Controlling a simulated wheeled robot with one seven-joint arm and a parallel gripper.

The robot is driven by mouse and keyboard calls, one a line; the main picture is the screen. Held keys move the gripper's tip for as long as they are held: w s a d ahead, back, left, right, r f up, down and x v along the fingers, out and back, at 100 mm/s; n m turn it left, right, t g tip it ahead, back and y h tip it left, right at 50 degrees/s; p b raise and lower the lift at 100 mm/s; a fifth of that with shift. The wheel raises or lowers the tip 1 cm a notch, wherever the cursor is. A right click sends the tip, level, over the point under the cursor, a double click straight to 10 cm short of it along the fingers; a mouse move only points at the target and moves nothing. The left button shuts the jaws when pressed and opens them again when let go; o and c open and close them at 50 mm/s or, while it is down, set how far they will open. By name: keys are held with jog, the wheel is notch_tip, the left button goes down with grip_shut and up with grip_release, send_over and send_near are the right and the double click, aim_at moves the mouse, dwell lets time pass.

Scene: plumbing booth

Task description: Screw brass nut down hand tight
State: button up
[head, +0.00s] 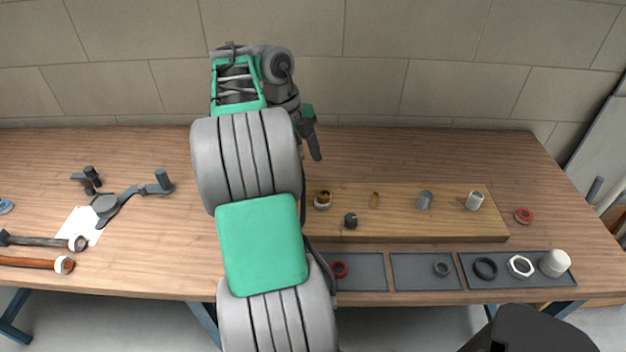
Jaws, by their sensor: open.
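What looks like the brass nut (323,196) sits near the left part of the wooden board, on or around a pale round base; it is too small to tell how it is seated. My gripper (313,148) is at the back of the table, beyond the nut and a little to its left in the picture. It is raised and apart from the nut. My arm covers the board's left end.
On the board (450,232) stand a dark knob (350,221), a thin brass post (375,200), a grey cylinder (424,200) and a pale pipe piece (474,201). Trays (420,283) with rings line the front edge. Wrenches (40,242) lie left. The right rear tabletop is clear.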

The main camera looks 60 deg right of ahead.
aim_at(323, 193)
jog(key=s+d+f+n, duration=0.1)
jog(key=f+n, duration=0.2)
jog(key=s+d+f+n+h, duration=0.1)
jog(key=f+n, duration=0.2)
jog(key=f, duration=0.1)
jog(key=s+d+f+n+h, duration=0.1)
jog(key=f+n, duration=0.3)
jog(key=shift+d+f, duration=0.1)
jog(key=shift+f, duration=0.15)
grip_shut()
dwell(0.3)
